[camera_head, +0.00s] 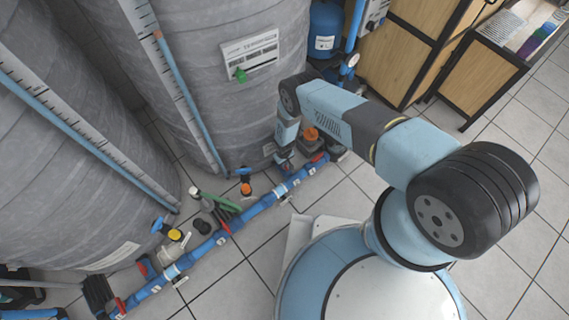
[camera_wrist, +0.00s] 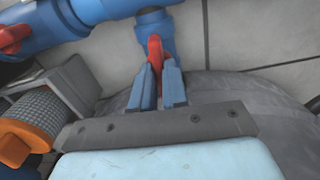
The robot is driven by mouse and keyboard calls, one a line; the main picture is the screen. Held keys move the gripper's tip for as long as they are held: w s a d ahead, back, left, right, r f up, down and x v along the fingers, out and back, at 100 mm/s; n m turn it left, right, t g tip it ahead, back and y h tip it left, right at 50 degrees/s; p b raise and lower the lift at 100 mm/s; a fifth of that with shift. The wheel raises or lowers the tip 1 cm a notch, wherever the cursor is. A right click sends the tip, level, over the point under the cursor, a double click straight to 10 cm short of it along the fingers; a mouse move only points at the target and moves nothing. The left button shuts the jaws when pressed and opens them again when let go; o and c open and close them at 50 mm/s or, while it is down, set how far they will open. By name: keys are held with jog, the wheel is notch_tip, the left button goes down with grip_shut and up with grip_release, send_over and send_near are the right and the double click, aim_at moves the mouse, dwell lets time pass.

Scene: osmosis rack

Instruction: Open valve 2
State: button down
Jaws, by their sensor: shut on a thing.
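A red valve handle (camera_wrist: 155,47) sits on a short blue pipe branch (camera_wrist: 153,22) in the wrist view. My gripper (camera_wrist: 159,76) has its two blue-grey fingers closed on either side of this handle. In the head view my gripper (camera_head: 284,163) is low beside the foot of a grey tank, just behind the blue floor pipe (camera_head: 262,204). The gripped handle is hard to make out there. I cannot read a number on the valve, so I cannot tell if it is valve 2.
Another red handle (camera_wrist: 13,38) is on the blue pipe at left. An orange-capped cylinder (camera_wrist: 22,140) stands close left of my gripper. Large grey tanks (camera_head: 235,110) stand behind the pipe. Other red handles (camera_head: 222,223) line the pipe. Tiled floor (camera_head: 235,290) in front is clear.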

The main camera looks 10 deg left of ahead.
jog(key=shift+s+n, duration=0.25)
jog(key=shift+n, duration=0.25)
jog(key=c, duration=1.1)
grip_release()
jog(key=shift+w, duration=0.15)
jog(key=shift+c, duration=0.2)
jog(key=shift+r, duration=0.1)
notch_tip(320, 180, up, 13)
jog(key=shift+r, duration=0.2)
